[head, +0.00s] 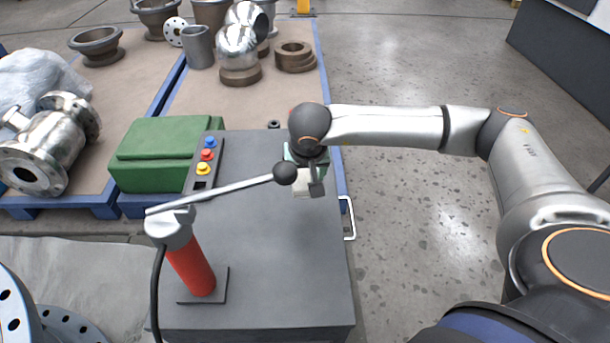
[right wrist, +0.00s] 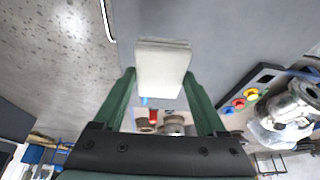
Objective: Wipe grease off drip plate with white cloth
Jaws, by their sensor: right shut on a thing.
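My right gripper (head: 308,178) is over the far right part of a grey cabinet top (head: 270,245). It is shut on a small white block-like folded cloth (head: 303,186). In the right wrist view the cloth (right wrist: 163,68) sits between the tips of the green fingers, with the grey surface behind it. I cannot make out a drip plate for sure; a thin dark square plate (head: 218,291) lies under a red post on the cabinet. I see no clear grease. My left gripper is not in view.
A red post (head: 192,263) carries a long metal lever with a black ball (head: 284,173) close beside my right gripper. A button panel (head: 205,160) and green box (head: 155,150) stand left. A white handle (head: 349,218) is on the cabinet's right side. The front right top is clear.

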